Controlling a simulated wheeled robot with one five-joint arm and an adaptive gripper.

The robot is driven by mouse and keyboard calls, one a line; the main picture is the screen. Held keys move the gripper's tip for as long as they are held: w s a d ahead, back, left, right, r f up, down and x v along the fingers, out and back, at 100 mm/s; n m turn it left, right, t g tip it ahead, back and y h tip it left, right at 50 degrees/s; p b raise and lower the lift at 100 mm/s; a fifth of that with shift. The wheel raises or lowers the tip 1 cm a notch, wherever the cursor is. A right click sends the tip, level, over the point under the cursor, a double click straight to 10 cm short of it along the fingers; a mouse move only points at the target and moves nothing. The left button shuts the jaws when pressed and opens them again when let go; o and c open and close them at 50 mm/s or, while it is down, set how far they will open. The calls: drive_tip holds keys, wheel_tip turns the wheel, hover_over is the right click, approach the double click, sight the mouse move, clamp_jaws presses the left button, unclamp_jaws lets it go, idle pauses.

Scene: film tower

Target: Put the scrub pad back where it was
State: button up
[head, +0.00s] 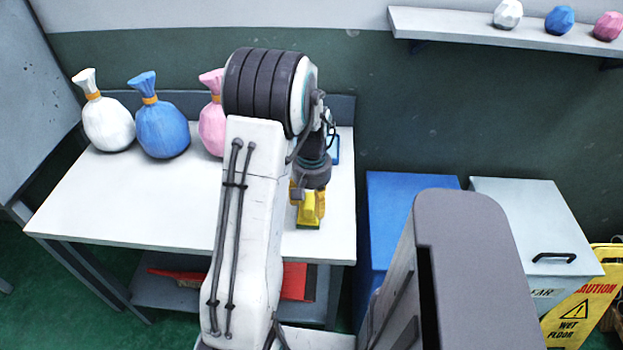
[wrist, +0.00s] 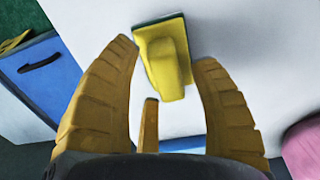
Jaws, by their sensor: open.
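The scrub pad (head: 309,212) is a yellow block-like handle on a dark green pad. It is at the front right part of the white table (head: 120,200). In the wrist view the scrub pad (wrist: 168,65) lies on the white top, ahead of and between my spread fingers. My gripper (head: 300,190) points down above the pad. In the wrist view my gripper (wrist: 167,55) is open, with nothing visibly clasped. A blue-edged item (head: 334,150) lies behind my wrist on the table, mostly hidden; a blue strip (wrist: 183,144) shows in the wrist view.
White (head: 107,122), blue (head: 162,125) and pink (head: 211,130) tied bags stand at the table's back. A blue bin (head: 400,190) and a grey bin (head: 530,210) stand to the right, beside a yellow wet-floor sign (head: 580,312). A wall shelf (head: 450,25) holds small crumpled balls.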

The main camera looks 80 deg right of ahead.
sight(311, 202)
wheel_tip(311, 202, up, 10)
drive_tip(key=b, duration=0.3)
drive_tip(key=w+a+r+n+h, duration=0.15)
drive_tip(key=w+a+n, duration=0.25)
drive_tip(key=w+a, duration=0.5)
drive_tip(key=w+a+r+n, duration=0.3)
drive_tip(key=w+a, duration=0.3)
drive_tip(key=w, duration=0.6)
drive_tip(key=a+f+n+t+y, duration=0.1)
drive_tip(key=a+n+t, duration=0.2)
drive_tip(key=a+n, duration=0.7)
drive_tip(key=shift+w+a+f, duration=0.15)
drive_tip(key=shift+w+a, duration=0.15)
drive_tip(key=shift+a, duration=7.15)
drive_tip(key=shift+y+p, duration=0.25)
drive_tip(key=shift+p, duration=0.1)
drive_tip(key=shift+r+p, duration=1.15)
drive_tip(key=shift+r, duration=0.2)
